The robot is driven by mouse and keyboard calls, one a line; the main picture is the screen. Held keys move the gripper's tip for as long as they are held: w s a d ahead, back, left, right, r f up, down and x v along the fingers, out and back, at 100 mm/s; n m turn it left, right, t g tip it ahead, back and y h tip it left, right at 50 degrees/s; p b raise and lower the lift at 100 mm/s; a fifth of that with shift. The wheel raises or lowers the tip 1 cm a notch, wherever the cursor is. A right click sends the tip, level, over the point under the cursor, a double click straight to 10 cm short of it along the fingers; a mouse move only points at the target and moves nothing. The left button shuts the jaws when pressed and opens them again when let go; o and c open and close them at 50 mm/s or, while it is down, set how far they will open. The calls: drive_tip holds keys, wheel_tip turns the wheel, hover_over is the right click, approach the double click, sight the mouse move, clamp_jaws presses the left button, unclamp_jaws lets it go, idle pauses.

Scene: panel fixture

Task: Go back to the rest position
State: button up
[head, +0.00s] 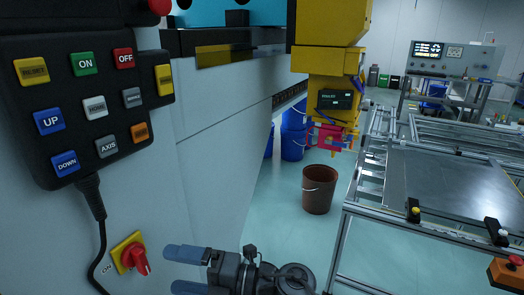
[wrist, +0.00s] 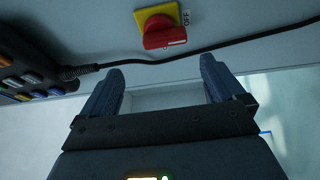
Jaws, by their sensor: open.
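My gripper (head: 182,269) is at the bottom of the head view, its two blue-grey fingers pointing left toward the grey panel wall. In the wrist view my gripper (wrist: 160,85) shows its fingers spread apart with nothing between them. A red rotary switch (head: 134,259) on a yellow plate sits on the panel, left of and apart from my fingertips. The red switch (wrist: 164,32) also shows in the wrist view, beyond the fingers, with "OFF" lettering beside it.
A black button pendant (head: 78,107) hangs at the upper left, its black cable (head: 97,207) running down beside the switch. A brown bucket (head: 318,190) stands on the floor. A metal-framed table (head: 440,185) is at the right. Floor between panel and table is mostly clear.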

drive_tip(key=s+d+r+m+t+h, duration=0.1)
drive_tip(key=s+d+m+t+h, duration=0.6)
drive_tip(key=s+d+m, duration=1)
drive_tip(key=s+d+m+t+h, duration=0.7)
drive_tip(key=s+d+m+h, duration=0.4)
drive_tip(key=s+d+m, duration=0.7)
drive_tip(key=s+d, duration=0.1)
drive_tip(key=d, duration=0.3)
drive_tip(key=shift+d+r+h, duration=0.25)
drive_tip(key=shift+r+h, duration=0.05)
drive_tip(key=shift+r, duration=0.1)
drive_tip(key=shift+c, duration=0.2)
